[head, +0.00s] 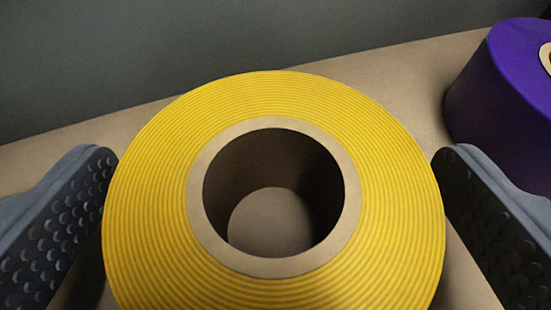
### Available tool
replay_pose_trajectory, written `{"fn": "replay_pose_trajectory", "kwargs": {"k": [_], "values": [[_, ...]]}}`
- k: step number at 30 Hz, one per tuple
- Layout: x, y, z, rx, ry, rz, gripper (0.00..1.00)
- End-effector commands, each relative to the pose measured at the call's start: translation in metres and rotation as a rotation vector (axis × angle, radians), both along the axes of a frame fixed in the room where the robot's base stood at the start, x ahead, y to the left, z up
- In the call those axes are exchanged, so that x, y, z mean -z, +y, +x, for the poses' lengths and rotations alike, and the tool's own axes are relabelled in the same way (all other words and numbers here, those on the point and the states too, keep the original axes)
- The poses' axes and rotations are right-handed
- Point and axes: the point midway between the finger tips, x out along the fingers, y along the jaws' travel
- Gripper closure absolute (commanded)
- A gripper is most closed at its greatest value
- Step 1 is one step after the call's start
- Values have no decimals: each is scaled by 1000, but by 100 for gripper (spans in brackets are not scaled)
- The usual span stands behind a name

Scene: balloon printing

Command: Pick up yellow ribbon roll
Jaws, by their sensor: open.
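The yellow ribbon roll (275,95) fills the middle of the head view. It lies flat with its beige core and dark centre hole facing up toward the camera. Its lower edge is cut off by the picture. My gripper (276,190) is open, with one dark, dimpled finger on the left of the roll and one on the right. The roll sits between the two fingers. The left finger looks very close to the roll's edge; I cannot tell whether either finger touches it.
A purple roll (497,105) stands on the beige surface (425,80) at the right, behind the right finger and partly cut off. A grey wall (200,40) rises behind the surface. The surface at the back left is clear.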

Motion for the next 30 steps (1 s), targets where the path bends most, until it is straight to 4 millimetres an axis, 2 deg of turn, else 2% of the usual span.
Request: {"fn": "replay_pose_trajectory", "kwargs": {"k": [7, 12, 23, 30], "values": [[0, 1, 1, -1, -1, 0, 0], [0, 1, 1, -1, -1, 0, 47], [-1, 1, 1, -2, -1, 0, 48], [-16, 1, 2, -1, -6, -1, 48]]}}
